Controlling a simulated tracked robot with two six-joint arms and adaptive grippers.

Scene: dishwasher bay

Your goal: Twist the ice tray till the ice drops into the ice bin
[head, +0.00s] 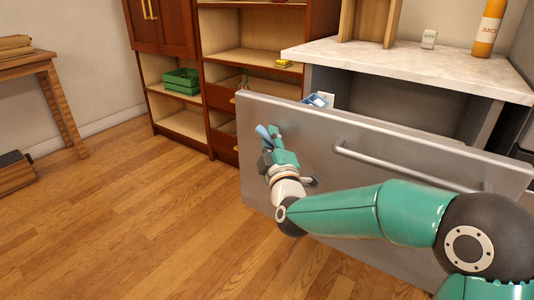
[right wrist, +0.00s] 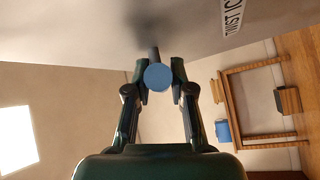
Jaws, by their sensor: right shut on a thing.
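My right gripper (head: 268,139) is at the left part of the grey front panel (head: 310,165), shut on a blue knob (head: 262,131). In the right wrist view the round blue knob (right wrist: 158,77) sits between the two fingers (right wrist: 158,75) on a short dark shaft at the panel. A label (right wrist: 232,18) on the panel reads "TWIST IC", cut off by the frame. A small blue and white thing (head: 318,100) shows over the panel's top edge; it may be the ice tray, but I cannot tell. The ice bin is not seen, and the panel hides what is behind it. My left gripper is not in view.
A bar handle (head: 410,167) runs across the panel. A marble counter (head: 430,65) behind it holds an orange juice bottle (head: 488,28). Wooden shelves (head: 245,60) with a green crate (head: 181,81) stand at the back left. The wood floor (head: 130,200) at left is clear.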

